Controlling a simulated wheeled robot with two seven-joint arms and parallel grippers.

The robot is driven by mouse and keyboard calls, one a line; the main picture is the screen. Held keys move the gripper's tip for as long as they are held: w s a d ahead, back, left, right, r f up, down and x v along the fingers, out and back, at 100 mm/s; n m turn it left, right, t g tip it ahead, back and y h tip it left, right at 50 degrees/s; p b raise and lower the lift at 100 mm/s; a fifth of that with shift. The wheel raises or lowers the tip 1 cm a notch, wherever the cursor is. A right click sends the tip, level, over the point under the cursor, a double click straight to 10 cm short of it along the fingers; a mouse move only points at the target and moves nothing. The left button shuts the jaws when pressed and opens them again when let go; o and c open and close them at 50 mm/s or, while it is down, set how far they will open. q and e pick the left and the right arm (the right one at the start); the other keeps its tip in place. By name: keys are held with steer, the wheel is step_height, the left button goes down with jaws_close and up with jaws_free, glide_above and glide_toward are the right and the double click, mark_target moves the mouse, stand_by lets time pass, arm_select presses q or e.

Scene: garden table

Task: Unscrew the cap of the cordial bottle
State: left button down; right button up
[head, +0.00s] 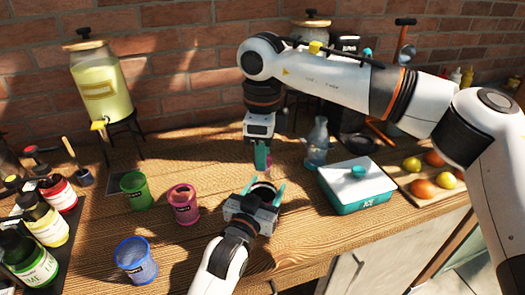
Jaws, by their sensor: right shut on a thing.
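Cordial bottles with dark caps stand in a tray at the left: a red one (59,193), a yellow one (46,226) and a green one labelled lime (32,264). My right gripper (262,166) points down over the middle of the table. It is shut on a small pinkish thing, mostly hidden by its teal fingers; I cannot tell whether this is a cap or part of a bottle. My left gripper (263,190) is low, just in front of the right one. Its teal fingers stand apart, and I see no bottle between them.
Green (136,190), pink (184,204) and blue (135,260) cups stand left of the grippers. A clear bottle (318,143) and an ice box (355,186) stand to the right, beside a fruit board (442,193). A drink dispenser (101,88) stands at the back left.

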arm_select(q)
steer(key=shift+f, duration=0.15)
arm_select(e)
steer(key=n, duration=0.4)
steer(key=shift+n, duration=0.4)
steer(key=n, duration=0.4)
steer(key=shift+n, duration=0.4)
steer(key=n, duration=0.4)
steer(key=shift+n, duration=0.3)
steer(key=n, duration=0.4)
steer(key=shift+n, duration=0.4)
steer(key=shift+r, duration=0.25)
steer(key=shift+r, duration=0.85)
